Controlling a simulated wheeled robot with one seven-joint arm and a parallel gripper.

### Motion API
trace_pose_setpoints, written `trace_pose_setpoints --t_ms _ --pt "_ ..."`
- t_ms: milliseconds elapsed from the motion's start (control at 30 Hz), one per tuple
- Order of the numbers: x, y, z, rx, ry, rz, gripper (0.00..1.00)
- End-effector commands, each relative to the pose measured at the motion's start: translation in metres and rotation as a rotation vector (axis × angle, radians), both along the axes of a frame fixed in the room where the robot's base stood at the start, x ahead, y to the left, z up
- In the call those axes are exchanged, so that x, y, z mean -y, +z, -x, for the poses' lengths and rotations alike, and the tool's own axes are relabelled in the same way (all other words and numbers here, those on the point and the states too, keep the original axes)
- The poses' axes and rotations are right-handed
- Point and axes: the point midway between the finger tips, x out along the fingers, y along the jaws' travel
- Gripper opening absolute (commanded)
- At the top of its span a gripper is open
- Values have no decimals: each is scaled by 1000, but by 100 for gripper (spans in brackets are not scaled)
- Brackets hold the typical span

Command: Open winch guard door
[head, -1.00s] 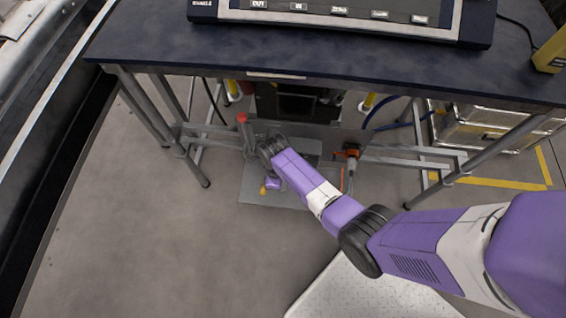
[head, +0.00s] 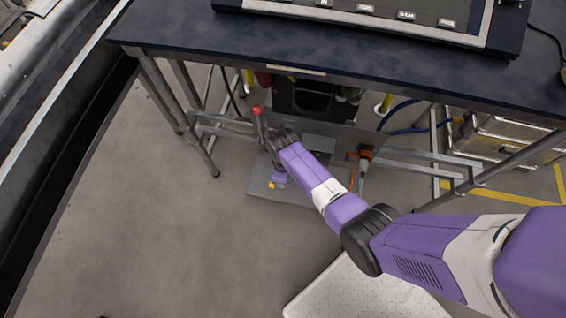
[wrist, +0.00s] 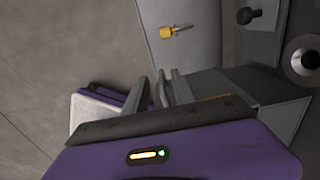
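A grey sheet-metal panel (head: 300,193), likely the winch guard, stands low under the dark table; I cannot tell which part is its door. In the wrist view a light grey panel (wrist: 205,50) carries a small yellow knob with a metal pin (wrist: 168,32). A yellow bit also shows in the head view (head: 271,185), beside my gripper (head: 279,178). The arm hides part of the panel.
The dark table (head: 200,38) overhangs the panel; its metal legs (head: 190,125) and crossbars flank it. A red-tipped lever (head: 257,112) and an orange-handled part (head: 363,153) stand nearby. Metal cases (head: 495,140) are at right. The floor at left is clear.

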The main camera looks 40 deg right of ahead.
Motion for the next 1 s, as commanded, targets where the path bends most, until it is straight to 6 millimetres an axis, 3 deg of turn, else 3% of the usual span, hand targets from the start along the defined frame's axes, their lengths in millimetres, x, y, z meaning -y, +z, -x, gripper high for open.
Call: trace_pose_setpoints --t_ms 267,700,1000 --pt "1 4 -2 3 -1 1 31" --pt "1 67 -2 4 0 1 31" --pt "0 78 -1 1 0 0 31"
